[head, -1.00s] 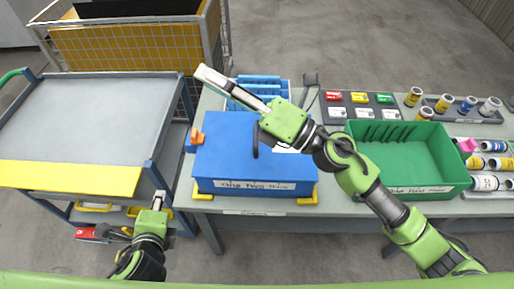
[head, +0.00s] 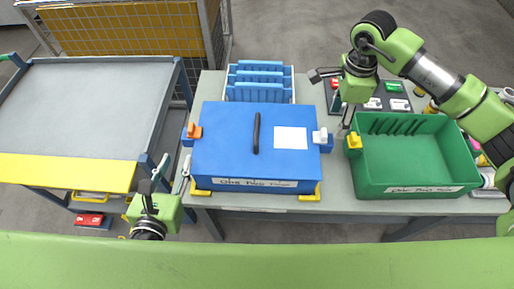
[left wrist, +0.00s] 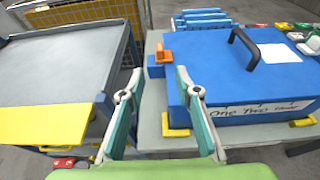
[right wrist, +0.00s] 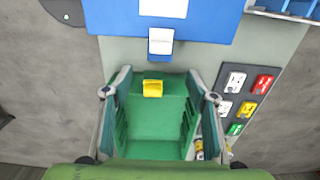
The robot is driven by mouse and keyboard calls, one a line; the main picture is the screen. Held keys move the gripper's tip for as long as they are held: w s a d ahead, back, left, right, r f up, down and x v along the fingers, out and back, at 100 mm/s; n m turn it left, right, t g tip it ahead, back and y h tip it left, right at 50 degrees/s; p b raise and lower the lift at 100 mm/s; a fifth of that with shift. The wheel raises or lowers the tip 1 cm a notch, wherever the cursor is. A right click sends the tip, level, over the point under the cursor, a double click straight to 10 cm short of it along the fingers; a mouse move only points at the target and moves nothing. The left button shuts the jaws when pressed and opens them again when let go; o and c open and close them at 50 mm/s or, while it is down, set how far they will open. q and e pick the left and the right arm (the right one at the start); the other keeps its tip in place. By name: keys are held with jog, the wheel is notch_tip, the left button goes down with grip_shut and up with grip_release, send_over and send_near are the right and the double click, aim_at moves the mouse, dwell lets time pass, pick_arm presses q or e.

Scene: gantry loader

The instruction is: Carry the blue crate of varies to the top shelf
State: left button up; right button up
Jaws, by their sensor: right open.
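The blue crate (head: 222,140) sits on the grey table with its lid down. It has a black handle (head: 256,133), a white paper, an orange latch (head: 194,132) at its left and a white latch (head: 321,136) at its right. The grey cart top (head: 85,105), with a yellow front strip, stands to the left. My left gripper (left wrist: 160,98) is open and empty, low beside the crate's front left corner. My right gripper (right wrist: 160,92) is open and empty, above the gap between the blue crate and the green bin, with the white latch ahead of it.
An open green bin (head: 410,190) with a yellow tab (head: 354,143) stands close to the crate's right. Blue racks (head: 260,82) stand behind the crate. A panel of coloured labels (right wrist: 246,98) lies behind the green bin. The cart top is clear. A wire cage (head: 130,35) stands behind.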

aim_at(190, 128)
jog(key=shift+f, duration=0.1)
pick_arm(q)
jog(key=x, duration=1.3)
jog(key=shift+w+f, duration=0.15)
jog(key=shift+w, duration=0.25)
pick_arm(e)
notch_tip(190, 128, down, 14)
jog(key=shift+a+r, duration=0.1)
pick_arm(q)
grip_shut()
pick_arm(e)
jog(key=c, duration=1)
grip_shut()
pick_arm(q)
jog(key=shift+w, duration=0.1)
pick_arm(e)
jog(key=shift+w+r, duration=0.1)
jog(key=shift+r, duration=0.1)
